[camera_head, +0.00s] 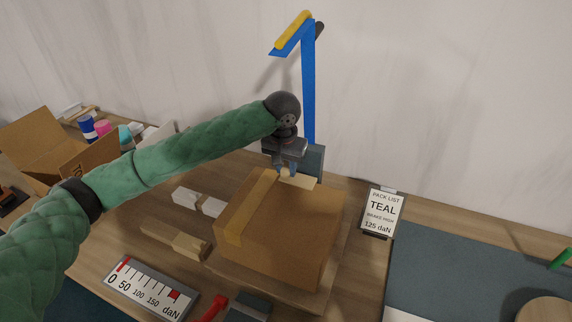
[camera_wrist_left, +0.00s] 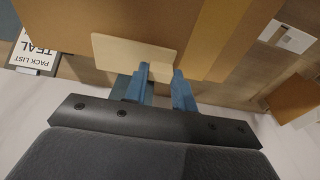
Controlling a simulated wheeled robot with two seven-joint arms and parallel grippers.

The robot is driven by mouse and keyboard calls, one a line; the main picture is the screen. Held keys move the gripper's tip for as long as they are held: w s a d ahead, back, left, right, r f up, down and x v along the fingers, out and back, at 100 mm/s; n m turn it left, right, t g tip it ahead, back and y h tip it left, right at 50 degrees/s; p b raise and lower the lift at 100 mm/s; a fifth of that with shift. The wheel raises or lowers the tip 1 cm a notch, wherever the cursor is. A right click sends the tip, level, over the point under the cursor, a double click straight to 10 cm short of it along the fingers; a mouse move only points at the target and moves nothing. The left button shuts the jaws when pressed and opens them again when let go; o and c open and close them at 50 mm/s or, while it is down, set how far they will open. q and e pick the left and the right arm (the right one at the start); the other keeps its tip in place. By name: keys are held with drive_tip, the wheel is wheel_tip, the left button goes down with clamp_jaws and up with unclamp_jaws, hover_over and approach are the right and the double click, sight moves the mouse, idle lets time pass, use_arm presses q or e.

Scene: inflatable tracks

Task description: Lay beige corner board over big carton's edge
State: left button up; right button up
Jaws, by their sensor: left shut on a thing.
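The big carton (camera_head: 285,228) stands on the table with a tape strip (camera_head: 247,215) along its top. The beige corner board (camera_head: 300,181) is at the carton's far top edge, right of the tape. In the left wrist view the board (camera_wrist_left: 118,50) shows as a pale flat plate against the carton (camera_wrist_left: 110,18). My left gripper (camera_head: 285,170) points down at this far edge, shut on the board; its fingers (camera_wrist_left: 161,75) are at the board's edge. I cannot tell whether the board rests on the carton. The board's far flange is hidden. My right gripper is not in view.
A blue post (camera_head: 308,90) with a yellow-tipped arm stands behind the carton. Beige strips (camera_head: 175,239) and white blocks (camera_head: 185,197) lie left of it. A tension scale (camera_head: 147,289) and red-handled tool (camera_head: 213,308) are in front. A TEAL sign (camera_head: 381,211) stands right; an open box (camera_head: 75,150) is far left.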

use_arm(q)
drive_tip(key=o, duration=0.9)
drive_tip(key=shift+o, duration=0.6)
drive_tip(key=shift+r, duration=0.2)
drive_tip(key=shift+s+r+b, duration=0.15)
drive_tip(key=shift+r+b, duration=0.45)
drive_tip(key=shift+r, duration=0.2)
drive_tip(key=shift+s+a+r+b, duration=0.15)
drive_tip(key=shift+r+b, duration=0.25)
drive_tip(key=shift+r, duration=1.05)
drive_tip(key=shift+s+a+r+b, duration=0.15)
drive_tip(key=shift+r+b, duration=0.25)
drive_tip(key=shift+r, duration=1)
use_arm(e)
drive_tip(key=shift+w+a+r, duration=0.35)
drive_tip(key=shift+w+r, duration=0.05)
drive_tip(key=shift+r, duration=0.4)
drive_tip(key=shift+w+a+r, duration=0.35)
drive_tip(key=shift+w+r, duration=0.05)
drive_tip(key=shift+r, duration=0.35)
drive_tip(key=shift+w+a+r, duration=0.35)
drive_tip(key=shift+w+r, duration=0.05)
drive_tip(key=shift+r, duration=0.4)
